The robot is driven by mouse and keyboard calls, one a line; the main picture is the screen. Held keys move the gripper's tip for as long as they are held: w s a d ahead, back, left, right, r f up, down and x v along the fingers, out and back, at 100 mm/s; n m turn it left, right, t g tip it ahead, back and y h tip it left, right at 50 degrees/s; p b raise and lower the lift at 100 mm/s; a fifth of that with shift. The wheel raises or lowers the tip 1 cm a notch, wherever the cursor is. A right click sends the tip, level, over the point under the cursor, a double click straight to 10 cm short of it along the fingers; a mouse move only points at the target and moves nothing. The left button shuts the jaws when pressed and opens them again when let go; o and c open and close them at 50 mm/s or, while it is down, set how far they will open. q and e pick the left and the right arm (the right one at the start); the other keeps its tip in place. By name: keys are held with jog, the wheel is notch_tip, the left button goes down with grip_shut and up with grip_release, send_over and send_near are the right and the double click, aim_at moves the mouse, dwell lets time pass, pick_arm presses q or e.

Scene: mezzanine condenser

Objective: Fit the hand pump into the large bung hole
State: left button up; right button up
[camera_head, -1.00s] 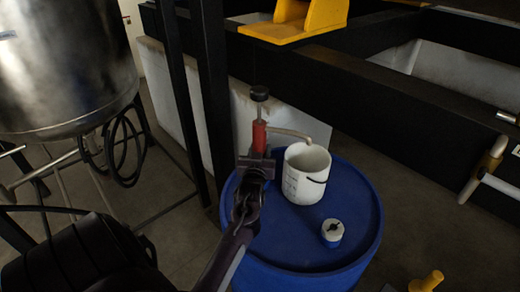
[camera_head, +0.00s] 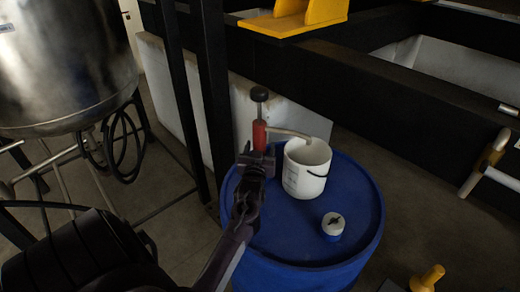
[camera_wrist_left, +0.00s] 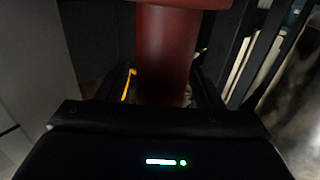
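The hand pump (camera_head: 259,134) has a red body, a black knob on top and a pale curved spout pointing right. It stands upright at the left rear of the blue drum (camera_head: 290,235). My left gripper (camera_head: 258,160) is closed around the red body, which also fills the middle of the left wrist view (camera_wrist_left: 166,55) between the fingers. The pump's lower end and the large bung hole are hidden behind my gripper and arm, so I cannot tell whether the pump sits in the hole. My right gripper is not in view.
A white bucket (camera_head: 304,172) stands on the drum beside the pump, under the spout's end. A small white-and-blue cap-like item (camera_head: 333,225) is on the drum's front right. A steel tank (camera_head: 65,70) is at left; dark beams (camera_head: 400,110) run behind.

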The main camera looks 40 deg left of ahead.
pick_arm(q)
jog(key=shift+f, duration=0.3)
jog(key=shift+s+d, duration=0.15)
jog(key=shift+s, duration=0.05)
jog(key=b+v, duration=0.1)
jog(key=v, duration=0.6)
jog(key=shift+r+b, duration=0.25)
jog(key=shift+b, duration=0.05)
jog(key=shift+s+d+r, duration=0.1)
